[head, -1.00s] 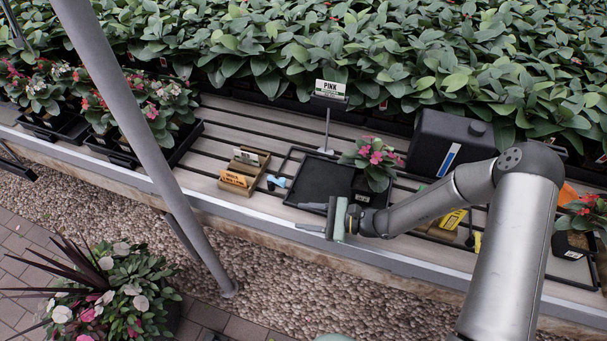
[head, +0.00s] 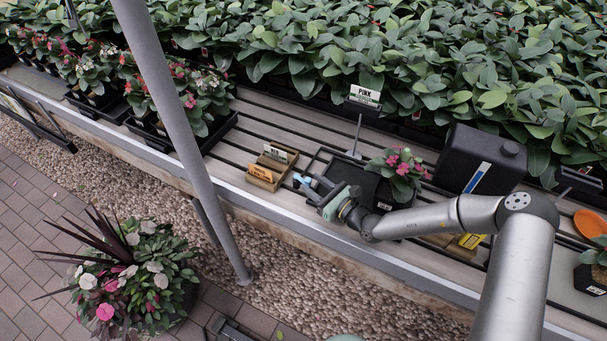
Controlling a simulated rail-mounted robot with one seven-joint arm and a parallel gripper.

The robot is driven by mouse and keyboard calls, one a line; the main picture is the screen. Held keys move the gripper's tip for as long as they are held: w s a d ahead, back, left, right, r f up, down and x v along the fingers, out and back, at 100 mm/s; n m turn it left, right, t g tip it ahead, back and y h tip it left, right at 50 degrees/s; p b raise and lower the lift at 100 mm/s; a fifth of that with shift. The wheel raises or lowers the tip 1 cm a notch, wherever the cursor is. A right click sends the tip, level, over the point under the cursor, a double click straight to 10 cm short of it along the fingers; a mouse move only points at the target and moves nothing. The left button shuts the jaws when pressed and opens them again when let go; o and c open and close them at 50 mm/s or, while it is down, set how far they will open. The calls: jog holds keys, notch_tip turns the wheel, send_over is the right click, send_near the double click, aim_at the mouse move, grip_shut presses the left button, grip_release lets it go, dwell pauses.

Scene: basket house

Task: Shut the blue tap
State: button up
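The blue tap (head: 301,180) is a small light-blue piece at the left edge of a black tray (head: 341,168) on the slatted bench. My gripper (head: 314,187) is just right of it, low over the front of the tray, with its fingers pointing left toward the tap. The fingers look spread apart, and nothing shows held between them. The fingertips overlap the tap's right side in the picture; I cannot tell whether they touch it. The gripper hides part of the tap and the tray's front corner.
A pink-flowered pot (head: 399,172) stands close behind my wrist, with a dark canister (head: 480,160) farther right. A grey pole (head: 185,140) crosses the left foreground.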

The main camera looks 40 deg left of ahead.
aim_at(310, 182)
jog(key=shift+w+a+p, duration=0.15)
jog(key=shift+a, duration=1.05)
jog(key=shift+w+a+p, duration=0.15)
jog(key=shift+a, duration=1)
grip_shut()
